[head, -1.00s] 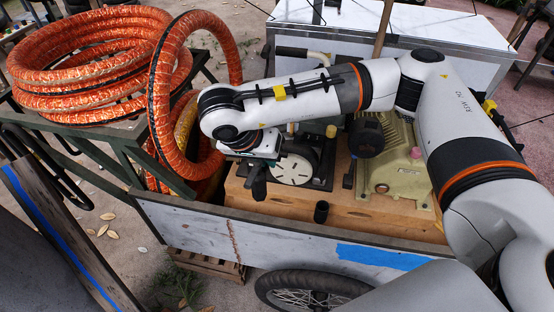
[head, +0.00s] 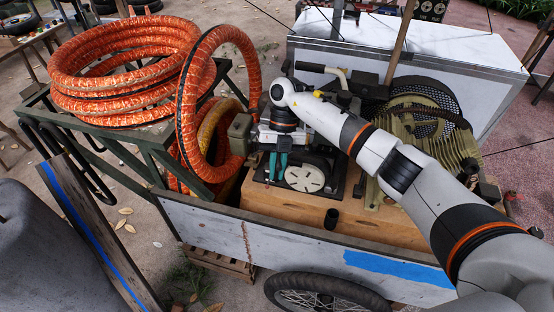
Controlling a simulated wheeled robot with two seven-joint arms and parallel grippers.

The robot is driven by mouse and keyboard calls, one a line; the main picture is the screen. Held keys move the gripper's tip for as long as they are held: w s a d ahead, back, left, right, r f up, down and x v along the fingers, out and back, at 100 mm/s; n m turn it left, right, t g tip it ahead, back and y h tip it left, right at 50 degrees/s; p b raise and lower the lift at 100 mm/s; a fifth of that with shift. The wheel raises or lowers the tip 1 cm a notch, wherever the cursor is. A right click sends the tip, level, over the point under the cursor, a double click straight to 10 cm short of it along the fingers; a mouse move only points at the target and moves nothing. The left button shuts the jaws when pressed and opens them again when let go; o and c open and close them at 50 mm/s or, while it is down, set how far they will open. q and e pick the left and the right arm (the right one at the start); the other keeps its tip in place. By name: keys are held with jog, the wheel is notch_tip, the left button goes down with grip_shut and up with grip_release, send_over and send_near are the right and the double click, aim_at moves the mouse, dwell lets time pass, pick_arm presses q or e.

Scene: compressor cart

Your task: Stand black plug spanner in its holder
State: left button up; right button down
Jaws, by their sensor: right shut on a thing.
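My right gripper (head: 277,165) hangs down at the left end of the compressor deck, just left of a pale slotted disc. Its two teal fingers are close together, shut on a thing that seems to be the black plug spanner. The held thing is mostly hidden by the fingers and too small to make out. My left gripper is out of view.
The slotted disc (head: 305,178) lies on a dark plate beside the gripper. A green finned compressor (head: 427,140) stands to the right. Orange hose coils (head: 125,70) are at the left, with one loop close to the gripper. The cart's front wall (head: 290,240) edges the deck.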

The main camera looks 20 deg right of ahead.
jog(key=d+f+m+t+p, duration=0.1)
jog(key=d+f+m+t, duration=0.3)
jog(key=d+m, duration=0.3)
jog(key=d+f+m+t+p, duration=0.2)
jog(key=d+f+m+t, duration=0.2)
jog(key=d+m, duration=0.4)
jog(key=f+m, duration=0.1)
jog(key=m, duration=0.6)
jog(key=shift+s+d+f+m+t+p, duration=0.2)
jog(key=shift+s+f+m+t+p, duration=0.1)
jog(key=shift+t, duration=0.1)
jog(key=shift+r, duration=0.15)
notch_tip(320, 180, down, 6)
jog(key=b, duration=0.3)
jog(key=shift+a+r+p, duration=0.1)
jog(key=shift+p, duration=0.7)
dwell(0.6)
jog(key=shift+f, duration=0.2)
jog(key=shift+f+b, duration=2.85)
jog(key=shift+f, duration=1.3)
jog(key=c, duration=1.3)
grip_release()
